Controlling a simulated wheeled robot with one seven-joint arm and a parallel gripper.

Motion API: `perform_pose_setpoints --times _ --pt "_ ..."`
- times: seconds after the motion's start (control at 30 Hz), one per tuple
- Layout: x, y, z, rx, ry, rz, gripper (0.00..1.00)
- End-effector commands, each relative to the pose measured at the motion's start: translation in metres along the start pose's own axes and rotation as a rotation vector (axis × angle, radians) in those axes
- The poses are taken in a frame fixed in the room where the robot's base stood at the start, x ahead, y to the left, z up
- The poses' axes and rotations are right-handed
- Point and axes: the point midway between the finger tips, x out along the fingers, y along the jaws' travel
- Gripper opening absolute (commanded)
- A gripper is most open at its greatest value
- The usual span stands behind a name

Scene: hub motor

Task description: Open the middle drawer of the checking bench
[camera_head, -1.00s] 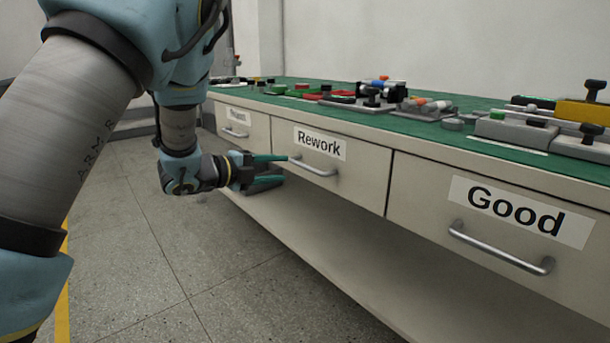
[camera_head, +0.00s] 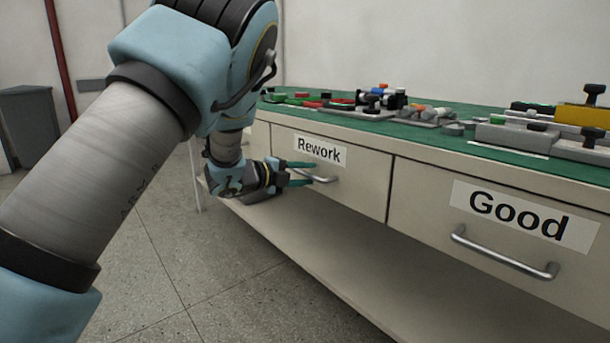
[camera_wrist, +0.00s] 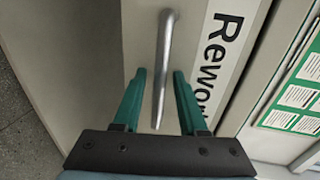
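The checking bench has a green top (camera_head: 390,132) and a row of pale drawers. The middle drawer (camera_head: 360,185), labelled "Rework", is closed, its front level with the drawer beside it. Its silver bar handle (camera_head: 322,179) also shows in the wrist view (camera_wrist: 165,60). My gripper (camera_head: 302,174) is at the left end of this handle. In the wrist view its two green fingers (camera_wrist: 158,98) are open, one on each side of the handle's near end. A gap shows on both sides, so they do not grip it.
The "Good" drawer (camera_head: 480,225) with its own handle is closed at the right. Fixtures and small parts (camera_head: 385,100) stand on the bench top. A lower shelf (camera_head: 330,245) runs beneath the drawers. The floor (camera_head: 165,265) in front of the bench is clear.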

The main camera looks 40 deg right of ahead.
Motion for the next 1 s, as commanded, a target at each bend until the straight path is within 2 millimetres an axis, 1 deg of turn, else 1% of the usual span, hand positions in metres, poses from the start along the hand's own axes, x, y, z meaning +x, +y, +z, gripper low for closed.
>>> perform_pose_setpoints --times 0.03,0.07,0.33,1.0 --pt "-0.0001 -0.0001 0.0 0.0 0.0 0.0 0.35" --pt "-0.0002 -0.0001 0.0 0.0 0.0 0.0 0.31" --pt "-0.0003 -0.0001 0.0 0.0 0.0 0.0 0.01" --pt "-0.0004 -0.0003 0.0002 0.0 0.0 -0.001 0.0"
